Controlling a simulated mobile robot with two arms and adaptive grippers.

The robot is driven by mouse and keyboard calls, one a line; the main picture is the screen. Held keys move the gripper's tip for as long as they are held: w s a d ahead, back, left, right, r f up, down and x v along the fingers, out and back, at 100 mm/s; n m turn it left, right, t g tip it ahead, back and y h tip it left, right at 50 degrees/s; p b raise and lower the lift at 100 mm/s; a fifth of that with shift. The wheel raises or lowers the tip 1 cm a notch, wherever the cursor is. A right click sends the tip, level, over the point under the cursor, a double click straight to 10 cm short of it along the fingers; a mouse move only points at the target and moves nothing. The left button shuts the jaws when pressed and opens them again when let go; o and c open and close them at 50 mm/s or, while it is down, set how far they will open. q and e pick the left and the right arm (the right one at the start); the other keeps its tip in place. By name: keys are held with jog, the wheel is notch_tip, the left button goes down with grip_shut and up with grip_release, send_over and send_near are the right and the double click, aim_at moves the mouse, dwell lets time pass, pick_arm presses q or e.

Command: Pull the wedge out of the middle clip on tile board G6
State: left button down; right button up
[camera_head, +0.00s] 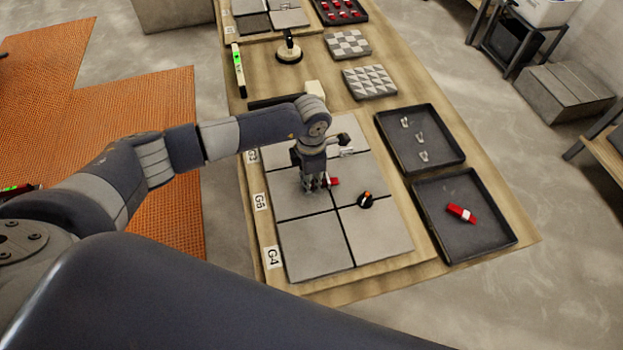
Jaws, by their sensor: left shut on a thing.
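The tile board (284,268) carries grey tiles in two columns, with the G6 label (260,201) midway along its left edge. My left gripper (318,187) points down at the seam in the middle of the board and is shut. A red wedge (334,181) shows at the right side of its fingertips, low at the tile surface. The middle clip is hidden behind the fingers, so I cannot tell how far the wedge sits in it. A white clip (347,152) shows on the seam farther back. My right gripper is not in view.
Patterned tiles (370,82), a suction cup (289,51) and a level (238,70) lie farther back.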

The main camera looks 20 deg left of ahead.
aim_at(290, 192)
pick_arm(q)
jog(key=shift+s+a, duration=0.3)
jog(key=shift+a, duration=0.15)
dwell(0.3)
jog(key=shift+s+a, duration=0.15)
jog(key=shift+s+a+r+p, duration=0.1)
jog(key=shift+s+a+p, duration=0.1)
jog(key=shift+s+a, duration=0.25)
jog(key=shift+s+a+f+p, duration=0.1)
jog(key=shift+s+a+p, duration=0.2)
jog(key=shift+a, duration=0.4)
jog(key=shift+s+a+r+p, duration=0.15)
jog(key=shift+s+a, duration=0.2)
jog(key=shift+a, duration=0.2)
jog(key=shift+r+p, duration=2)
jog(key=shift+r, duration=1)
